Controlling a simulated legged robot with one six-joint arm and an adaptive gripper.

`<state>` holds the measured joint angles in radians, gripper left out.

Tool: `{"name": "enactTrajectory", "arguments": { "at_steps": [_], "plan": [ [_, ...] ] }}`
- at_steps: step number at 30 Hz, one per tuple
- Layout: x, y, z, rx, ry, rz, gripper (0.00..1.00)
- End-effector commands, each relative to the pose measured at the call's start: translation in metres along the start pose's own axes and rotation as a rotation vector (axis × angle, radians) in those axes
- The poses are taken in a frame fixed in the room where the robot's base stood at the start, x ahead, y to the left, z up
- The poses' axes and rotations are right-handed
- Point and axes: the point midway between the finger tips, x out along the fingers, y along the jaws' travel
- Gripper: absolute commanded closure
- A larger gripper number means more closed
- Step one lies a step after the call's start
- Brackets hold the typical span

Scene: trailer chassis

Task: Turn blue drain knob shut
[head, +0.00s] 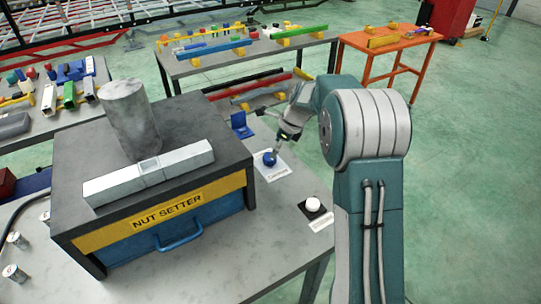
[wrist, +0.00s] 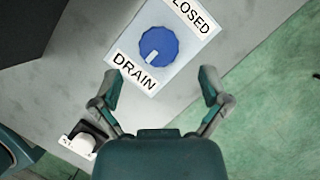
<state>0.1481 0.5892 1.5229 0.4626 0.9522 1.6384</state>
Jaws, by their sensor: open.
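The blue drain knob (head: 269,158) sits on a white plate on the grey bench, right of the nut setter box. In the wrist view the round knob (wrist: 158,44) lies between the labels "DRAIN" and "CLOSED", the latter partly cut off by the frame edge. A short white mark on the knob is on its side toward "DRAIN". My gripper (wrist: 160,76) is open and empty, with its two fingers spread on either side below the knob in the picture. In the head view my gripper (head: 288,134) hangs close to the knob; contact cannot be judged.
A white knob (head: 313,205) on a black-and-white plate stands nearer the bench front; it also shows in the wrist view (wrist: 84,139). The nut setter box (head: 160,226) stands left, with a grey cylinder on top. A blue bracket (head: 241,125) lies behind the drain knob.

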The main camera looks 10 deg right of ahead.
Motion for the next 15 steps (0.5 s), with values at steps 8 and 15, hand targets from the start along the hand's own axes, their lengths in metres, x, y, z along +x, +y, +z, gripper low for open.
{"name": "enactTrajectory", "arguments": {
  "at_steps": [8,15],
  "plan": [
    [0.040,0.000,0.000,-0.002,0.000,0.001,0.04],
    [0.046,0.000,0.000,-0.002,0.000,-0.001,0.04]
  ]
}}
